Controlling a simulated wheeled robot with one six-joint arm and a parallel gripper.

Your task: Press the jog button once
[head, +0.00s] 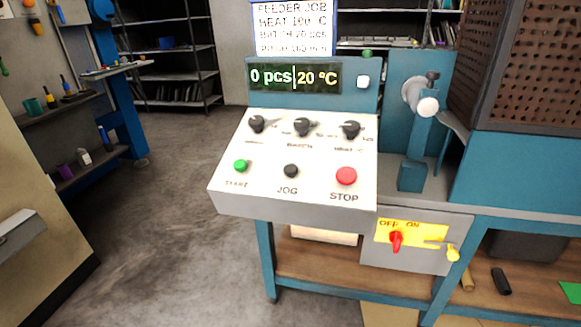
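The black jog button (291,171) sits on the sloped white control panel (265,195), above the label JOG. The green start button (240,166) is to its left and the larger red stop button (346,176) is to its right. Three black knobs stand in a row above the buttons; the middle one (302,127) is nearly above the jog button. The display (294,77) reads "0 pcs" and "20 °C". My gripper is not in view, and nothing covers the jog button.
Below the panel, a red switch (396,241) sits on a yellow OFF/ON plate. A blue machine post (412,176) stands to the right, beside a brown perforated guard (519,65). Shelves (160,65) stand behind. Open grey floor (165,235) lies to the left.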

